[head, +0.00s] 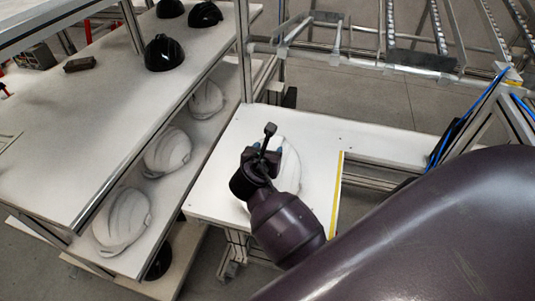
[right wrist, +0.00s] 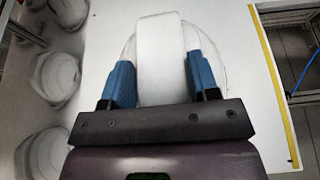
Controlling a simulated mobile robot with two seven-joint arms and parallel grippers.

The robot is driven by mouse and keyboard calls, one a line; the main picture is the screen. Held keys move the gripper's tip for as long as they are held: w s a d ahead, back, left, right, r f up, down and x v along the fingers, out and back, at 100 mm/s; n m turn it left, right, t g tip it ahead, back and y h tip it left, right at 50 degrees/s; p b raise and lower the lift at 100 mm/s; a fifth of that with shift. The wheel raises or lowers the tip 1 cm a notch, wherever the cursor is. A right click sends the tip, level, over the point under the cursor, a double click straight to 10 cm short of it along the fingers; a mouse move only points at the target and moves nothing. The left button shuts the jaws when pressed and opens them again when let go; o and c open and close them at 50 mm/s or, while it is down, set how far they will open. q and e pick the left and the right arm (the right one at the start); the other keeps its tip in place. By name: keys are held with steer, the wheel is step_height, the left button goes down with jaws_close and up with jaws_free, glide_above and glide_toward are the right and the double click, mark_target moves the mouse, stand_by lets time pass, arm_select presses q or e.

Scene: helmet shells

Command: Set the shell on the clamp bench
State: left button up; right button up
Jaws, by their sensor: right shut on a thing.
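A white helmet shell (head: 290,167) is at the clamp bench (head: 220,190), a white surface with a yellow strip along its right edge. My right gripper (head: 266,150) is over the shell and partly hides it in the head view. In the right wrist view the blue fingers (right wrist: 160,85) are shut on the raised middle band of the shell (right wrist: 160,60). The bench top (right wrist: 235,60) shows around the shell; I cannot tell whether the shell touches it. My left gripper is not in view.
A shelf unit (head: 75,120) at left holds several white shells on its lower shelf, such as one white shell (head: 122,220). Black shells (head: 165,52) stand on its top. A metal roller rack (head: 420,60) stands behind the bench. Bare bench lies left of the held shell.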

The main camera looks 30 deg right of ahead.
steer(key=shift+f, duration=0.65)
steer(key=o, duration=1.5)
steer(key=shift+f, duration=0.1)
steer(key=shift+c, duration=0.2)
steer(key=shift+r, duration=0.2)
steer(key=v, duration=1.2)
steer(key=shift+f, duration=0.1)
